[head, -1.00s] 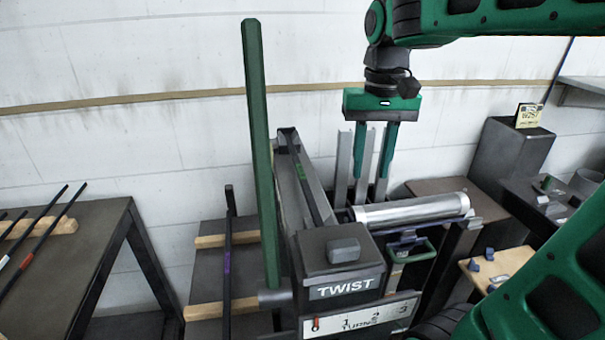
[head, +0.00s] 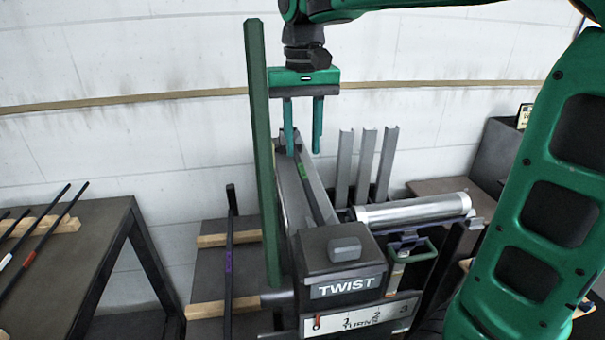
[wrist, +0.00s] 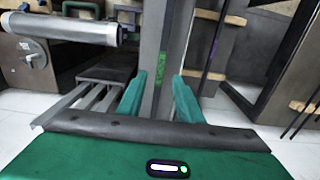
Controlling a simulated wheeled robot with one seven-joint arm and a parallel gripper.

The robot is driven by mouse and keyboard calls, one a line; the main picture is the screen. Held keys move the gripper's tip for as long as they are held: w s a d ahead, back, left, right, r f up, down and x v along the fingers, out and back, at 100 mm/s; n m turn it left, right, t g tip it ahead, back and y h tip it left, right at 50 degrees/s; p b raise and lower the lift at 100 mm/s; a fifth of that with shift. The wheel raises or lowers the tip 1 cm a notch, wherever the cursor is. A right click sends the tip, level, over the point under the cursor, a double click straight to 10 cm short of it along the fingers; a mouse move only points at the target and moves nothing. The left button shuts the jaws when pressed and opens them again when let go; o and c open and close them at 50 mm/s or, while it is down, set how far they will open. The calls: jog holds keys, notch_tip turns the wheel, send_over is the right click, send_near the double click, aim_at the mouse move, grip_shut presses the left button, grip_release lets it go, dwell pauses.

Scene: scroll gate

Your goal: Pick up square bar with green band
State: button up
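The square bar with green band (head: 313,194) is dark and lies along a grey channel behind the TWIST box. Its green band (head: 302,172) shows near the far end in the head view. In the wrist view the green band (wrist: 162,66) appears ahead, between my fingers. My gripper (head: 302,151) points down over the far part of the channel. Its two green fingers are spread, and nothing shows held between them. In the wrist view my gripper (wrist: 160,92) straddles the line of the channel; I cannot tell its height above the bar.
A tall green lever (head: 262,150) stands just left of the channel. Three grey upright posts (head: 364,165) and a silver cylinder (head: 412,210) stand to the right. The TWIST box (head: 340,262) is in front. A rack at left holds dark bars (head: 45,225).

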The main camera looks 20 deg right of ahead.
aim_at(302, 171)
jog(key=shift+s+f, duration=0.1)
jog(key=shift+f, duration=2.5)
grip_shut()
jog(key=shift+r, duration=0.1)
